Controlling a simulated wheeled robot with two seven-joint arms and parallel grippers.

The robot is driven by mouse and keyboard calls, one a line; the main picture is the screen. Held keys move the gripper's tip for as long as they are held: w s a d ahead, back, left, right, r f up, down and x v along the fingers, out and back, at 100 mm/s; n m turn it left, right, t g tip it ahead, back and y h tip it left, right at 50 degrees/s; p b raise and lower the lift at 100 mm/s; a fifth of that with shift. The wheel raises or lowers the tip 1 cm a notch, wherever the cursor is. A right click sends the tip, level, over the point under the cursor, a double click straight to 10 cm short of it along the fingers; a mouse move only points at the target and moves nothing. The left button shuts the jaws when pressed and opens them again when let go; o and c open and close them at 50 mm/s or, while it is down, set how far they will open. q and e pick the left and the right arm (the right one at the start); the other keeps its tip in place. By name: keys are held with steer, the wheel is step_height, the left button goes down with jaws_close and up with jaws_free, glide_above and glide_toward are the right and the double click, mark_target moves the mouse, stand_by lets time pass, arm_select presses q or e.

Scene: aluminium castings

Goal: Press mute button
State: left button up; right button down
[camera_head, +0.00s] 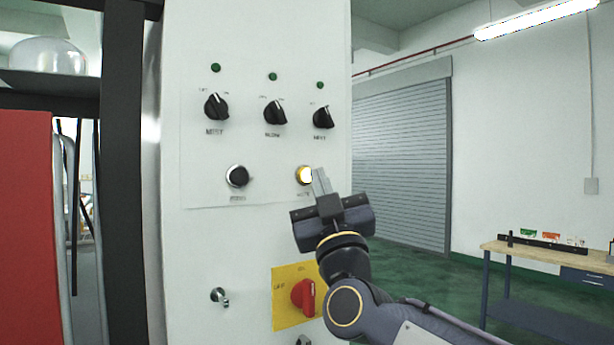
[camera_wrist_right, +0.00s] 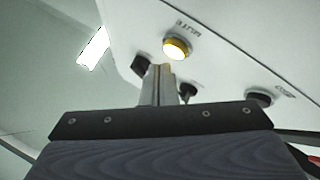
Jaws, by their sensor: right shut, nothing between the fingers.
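The mute button (camera_head: 304,175) is a round, lit, yellow-ringed button on the white control panel (camera_head: 270,225). In the right wrist view the lit mute button (camera_wrist_right: 177,47) shows beside the label MUTE, just beyond my fingertips. My right gripper (camera_head: 320,181) is shut and empty, its fingertips close beside the button's right edge in the head view. In the right wrist view the closed fingers (camera_wrist_right: 160,84) point toward the panel. I cannot tell whether they touch it. My left gripper is not in view.
A black button (camera_head: 237,176) sits left of the mute button. Black rotary knobs (camera_head: 275,112) and green lamps are above. A red rotary switch (camera_head: 304,296) on a yellow plate is below. A workbench (camera_head: 550,250) stands at the right.

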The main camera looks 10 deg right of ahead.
steer(key=shift+w, duration=0.1)
stand_by(0.5)
steer(key=shift+w+a, duration=0.15)
steer(key=shift+w, duration=0.15)
steer(key=shift+w+a, duration=0.15)
steer(key=shift+w, duration=0.25)
stand_by(0.6)
steer(key=shift+s, duration=0.2)
steer(key=shift+s+d, duration=0.25)
steer(key=shift+s, duration=0.3)
steer(key=s, duration=0.1)
steer(key=s+d+b, duration=0.1)
steer(key=s, duration=0.1)
steer(key=s+b, duration=0.1)
steer(key=shift+s+d, duration=0.4)
